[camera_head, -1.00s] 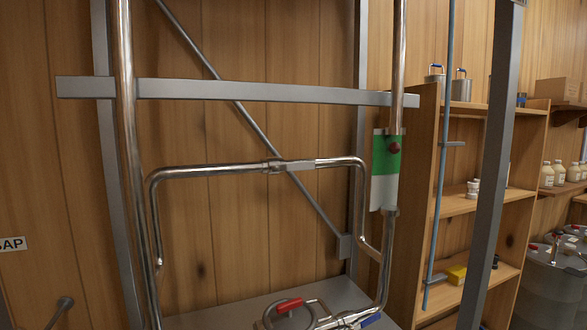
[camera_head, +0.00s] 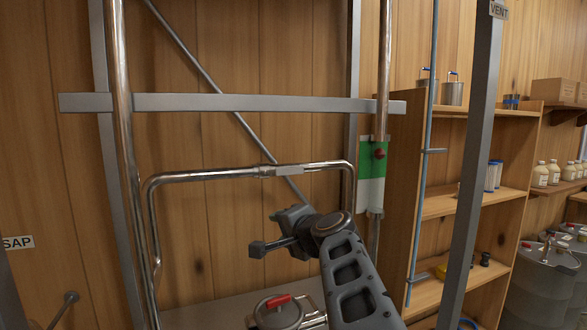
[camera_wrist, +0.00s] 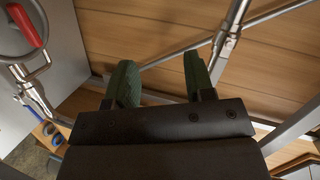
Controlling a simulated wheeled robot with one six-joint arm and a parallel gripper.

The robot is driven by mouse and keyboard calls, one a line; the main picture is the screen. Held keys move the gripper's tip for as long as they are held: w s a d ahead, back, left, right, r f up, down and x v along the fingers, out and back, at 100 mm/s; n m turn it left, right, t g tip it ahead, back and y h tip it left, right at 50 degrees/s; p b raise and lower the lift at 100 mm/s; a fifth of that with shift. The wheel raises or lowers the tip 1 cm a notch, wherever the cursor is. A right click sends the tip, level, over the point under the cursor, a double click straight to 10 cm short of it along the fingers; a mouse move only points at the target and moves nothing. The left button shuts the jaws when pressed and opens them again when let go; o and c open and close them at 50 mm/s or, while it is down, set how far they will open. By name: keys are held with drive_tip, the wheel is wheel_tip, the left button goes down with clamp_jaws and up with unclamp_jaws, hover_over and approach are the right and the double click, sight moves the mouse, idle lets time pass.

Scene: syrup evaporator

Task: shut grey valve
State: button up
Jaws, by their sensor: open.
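The grey valve (camera_head: 283,171) sits on the upper horizontal run of the chrome pipe loop. Its flat grey lever looks in line with the pipe. My gripper is at the end of my arm, below and close to this pipe run in the head view. In the wrist view my gripper (camera_wrist: 160,82) shows two dark green fingers spread apart with nothing between them. A metal pipe fitting (camera_wrist: 226,44) lies beyond and above the right finger. I cannot tell whether it is the grey valve. No finger visibly touches the pipe.
A red-handled valve (camera_head: 279,301) is low down below my arm; a red handle (camera_wrist: 25,25) also shows in the wrist view. A grey crossbar (camera_head: 240,103) and upright posts frame the pipes. A green-and-white gauge (camera_head: 372,175) stands right. Wooden shelves (camera_head: 480,205) stand behind.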

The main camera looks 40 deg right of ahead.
sight(292, 171)
drive_tip(key=s+d+r+m+t+h, duration=0.2)
drive_tip(key=d+r+m+h, duration=0.25)
drive_tip(key=d+r, duration=0.35)
drive_tip(key=shift+m+y, duration=0.25)
drive_tip(key=shift+y, duration=0.2)
drive_tip(key=p+x, duration=0.1)
drive_tip(key=x, duration=0.3)
drive_tip(key=r+p+x, duration=0.1)
drive_tip(key=p+x, duration=0.1)
drive_tip(key=x, duration=0.3)
drive_tip(key=p+x, duration=0.1)
drive_tip(key=x, duration=0.3)
drive_tip(key=shift+w+a+r, duration=0.15)
drive_tip(key=shift+w+r, duration=0.05)
drive_tip(key=shift+w, duration=0.25)
clamp_jaws()
